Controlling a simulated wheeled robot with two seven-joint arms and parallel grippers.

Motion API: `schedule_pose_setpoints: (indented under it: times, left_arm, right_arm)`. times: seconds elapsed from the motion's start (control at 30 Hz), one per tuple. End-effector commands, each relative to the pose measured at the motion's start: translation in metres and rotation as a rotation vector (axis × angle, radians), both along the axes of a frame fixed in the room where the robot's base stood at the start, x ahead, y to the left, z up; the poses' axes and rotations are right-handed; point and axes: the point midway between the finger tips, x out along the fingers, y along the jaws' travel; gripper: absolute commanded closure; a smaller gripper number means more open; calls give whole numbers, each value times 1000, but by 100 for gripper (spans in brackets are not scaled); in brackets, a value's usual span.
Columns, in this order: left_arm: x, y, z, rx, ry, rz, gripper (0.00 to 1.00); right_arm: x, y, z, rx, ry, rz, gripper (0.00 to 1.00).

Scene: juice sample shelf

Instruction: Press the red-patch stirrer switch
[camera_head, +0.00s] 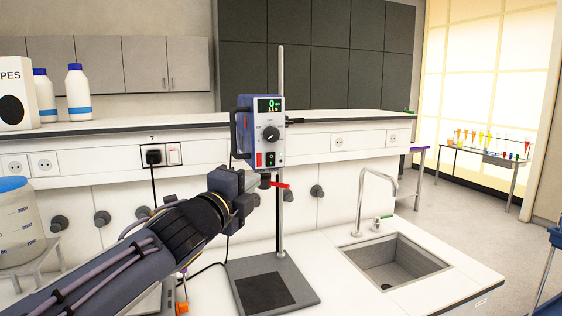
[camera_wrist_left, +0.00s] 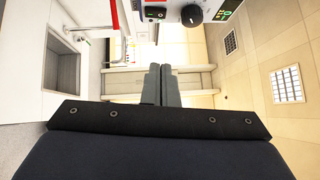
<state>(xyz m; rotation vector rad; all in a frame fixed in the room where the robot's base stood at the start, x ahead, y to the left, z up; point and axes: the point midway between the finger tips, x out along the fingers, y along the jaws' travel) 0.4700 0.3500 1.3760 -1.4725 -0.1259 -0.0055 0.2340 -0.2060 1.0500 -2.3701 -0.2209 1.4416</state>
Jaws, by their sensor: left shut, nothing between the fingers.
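The stirrer (camera_head: 260,125) is a blue and white box on an upright rod, with a lit display reading 0 and a black knob (camera_head: 270,134). Low on its face are a red patch (camera_head: 258,160) and, just right of it, a black rocker switch (camera_head: 270,159). My left gripper (camera_head: 252,189) is just below the stirrer, apart from the switch. Its fingers (camera_wrist_left: 160,70) are shut together and empty. My right gripper is not in view.
A red lever (camera_head: 280,185) sticks out beside the rod (camera_head: 280,220), close to my left gripper. The stirrer's base plate (camera_head: 270,288) stands on the white bench, left of a sink (camera_head: 395,265) with a tap. A wall socket holds a black plug (camera_head: 154,156).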

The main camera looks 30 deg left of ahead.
Motion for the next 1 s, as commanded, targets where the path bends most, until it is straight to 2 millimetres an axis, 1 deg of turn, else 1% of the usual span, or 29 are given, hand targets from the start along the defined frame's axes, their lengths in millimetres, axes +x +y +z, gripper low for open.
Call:
schedule_pose_setpoints:
  times: [0.2,0.27,0.33,0.47,0.7,0.77,0.83,0.9,1.0]
  left_arm:
    - [2,0,-1,-3,2,1,100]
    - [5,0,-1,-3,2,1,100]
    - [13,1,-1,-4,4,1,100]
    - [37,3,-1,-7,3,1,100]
    - [89,7,5,-7,2,0,100]
    - [100,8,6,-8,3,0,100]
    - [108,17,16,-8,5,4,100]
    - [114,25,16,-8,4,4,100]
    - [120,32,16,-5,2,3,100]
  right_arm:
    - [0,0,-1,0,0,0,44]
    - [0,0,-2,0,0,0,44]
    - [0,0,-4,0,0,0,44]
    - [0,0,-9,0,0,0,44]
    - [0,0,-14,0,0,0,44]
    - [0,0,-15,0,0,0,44]
    - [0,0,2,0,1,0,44]
    - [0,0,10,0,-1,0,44]
    - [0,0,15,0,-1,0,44]
